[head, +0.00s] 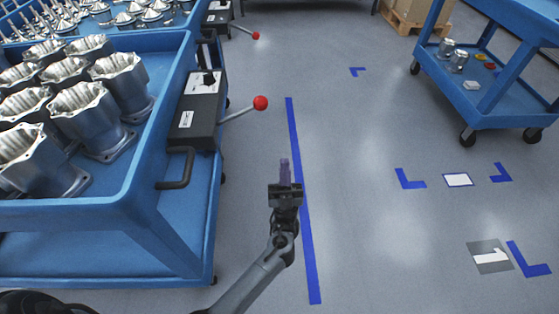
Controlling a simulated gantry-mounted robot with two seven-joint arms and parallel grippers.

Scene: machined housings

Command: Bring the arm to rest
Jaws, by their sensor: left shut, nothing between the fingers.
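My left gripper (285,172) is in the lower middle of the head view, at the end of my dark grey left arm. Its fingers are together and point away, with nothing between them. It is in front of the grey floor, near the long blue tape line and to the right of the blue cart (150,195). It touches nothing that I can see. My right gripper is not in view.
The cart holds several metal housings (85,115). A black control box (197,110) with a red-knobbed lever (260,103) juts from its right side. Another blue cart (480,105) with small items stands upper right. The floor (350,190) between is clear.

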